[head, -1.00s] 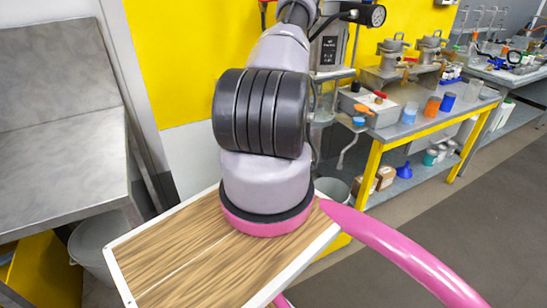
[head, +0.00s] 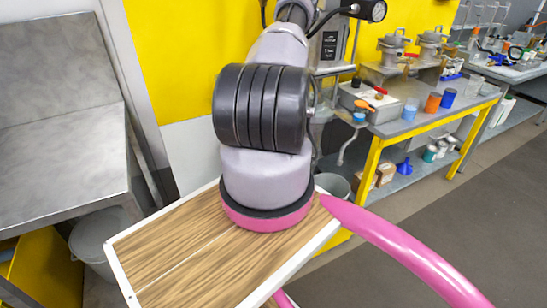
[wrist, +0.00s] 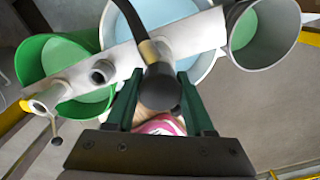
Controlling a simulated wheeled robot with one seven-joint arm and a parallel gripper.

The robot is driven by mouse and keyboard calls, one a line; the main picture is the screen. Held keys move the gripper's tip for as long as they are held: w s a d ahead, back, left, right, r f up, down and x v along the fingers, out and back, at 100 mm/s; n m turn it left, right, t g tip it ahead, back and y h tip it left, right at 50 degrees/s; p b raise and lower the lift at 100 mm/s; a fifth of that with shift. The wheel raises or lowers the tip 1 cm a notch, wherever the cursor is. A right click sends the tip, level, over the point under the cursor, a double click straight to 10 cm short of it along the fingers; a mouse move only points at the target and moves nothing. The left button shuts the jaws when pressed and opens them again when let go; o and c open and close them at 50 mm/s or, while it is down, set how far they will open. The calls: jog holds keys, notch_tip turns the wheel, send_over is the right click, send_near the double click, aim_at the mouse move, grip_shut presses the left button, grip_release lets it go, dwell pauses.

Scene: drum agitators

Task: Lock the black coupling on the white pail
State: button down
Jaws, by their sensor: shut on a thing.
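In the wrist view the two dark green fingers of my gripper (wrist: 161,78) are closed around a round black coupling (wrist: 160,92). A dark hose or rod runs up from it. Behind it a pale metal bar with fittings (wrist: 200,38) crosses over a white pail (wrist: 116,28) with pale blue contents. The coupling lies in front of this middle pail; I cannot tell whether it is seated or locked. In the head view my own arm hides the gripper, the coupling and the white pail.
In the head view a steel bench (head: 60,160) is at left and a yellow-framed bench (head: 415,122) with cups at right. The floor at right is clear.

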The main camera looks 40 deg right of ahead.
jog(key=shift+f, duration=0.35)
dwell(0.3)
jog(key=shift+c, duration=1)
grip_release()
jog(key=shift+c, duration=0.4)
jog(key=shift+r, duration=5)
